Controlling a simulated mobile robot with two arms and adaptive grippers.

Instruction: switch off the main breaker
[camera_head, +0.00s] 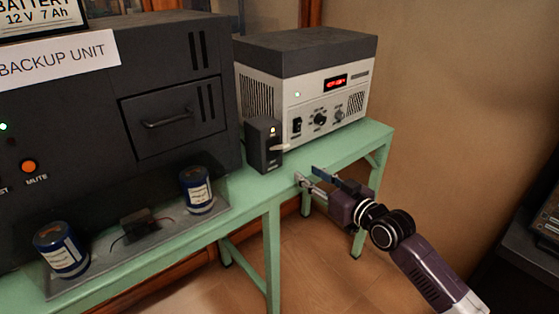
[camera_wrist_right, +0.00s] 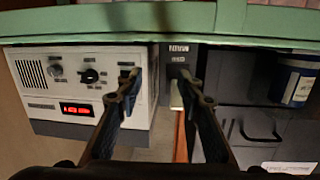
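A small dark box (camera_head: 263,145), apparently the main breaker, stands on the green bench in front of the white-fronted unit. It has a yellow light near its top and a pale lever (camera_head: 280,147) sticking out of its front. In the right wrist view, which is upside down, the box (camera_wrist_right: 178,68) and its pale lever (camera_wrist_right: 176,95) show near the right finger. My right gripper (camera_head: 306,173) is open and empty, in front of and to the right of the box, apart from the lever. The gripper's two spread fingers also show in the wrist view (camera_wrist_right: 158,84). My left gripper is not in view.
The white-fronted unit (camera_head: 309,106) with a red display and knobs stands behind the box. A large dark backup unit (camera_head: 100,110) fills the left. Two blue cylinders (camera_head: 198,190) (camera_head: 62,250) stand on a grey plate. The bench's front edge (camera_head: 340,152) is near my gripper.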

